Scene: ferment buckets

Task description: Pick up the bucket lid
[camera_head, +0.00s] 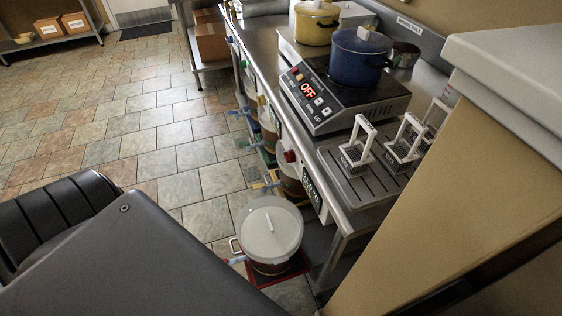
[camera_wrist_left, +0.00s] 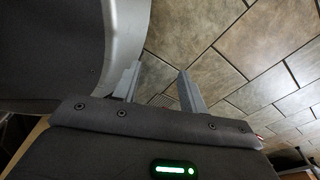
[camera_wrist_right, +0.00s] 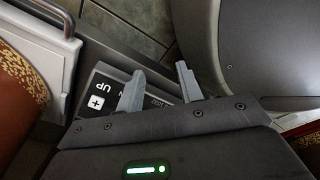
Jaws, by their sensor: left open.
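A bucket (camera_head: 272,266) stands on the floor at the lower middle of the head view, with a round whitish lid (camera_head: 262,224) on top. Neither gripper shows in the head view. The lid does not clearly show in either wrist view.
The bucket sits on a red base (camera_head: 262,281) beside a steel counter (camera_head: 345,225). More buckets stand under the counter. On the counter are a blue pot (camera_head: 357,62), a yellow pot (camera_head: 314,26) and a cooker (camera_head: 330,105) reading OFF. Tiled floor left of the bucket is clear.

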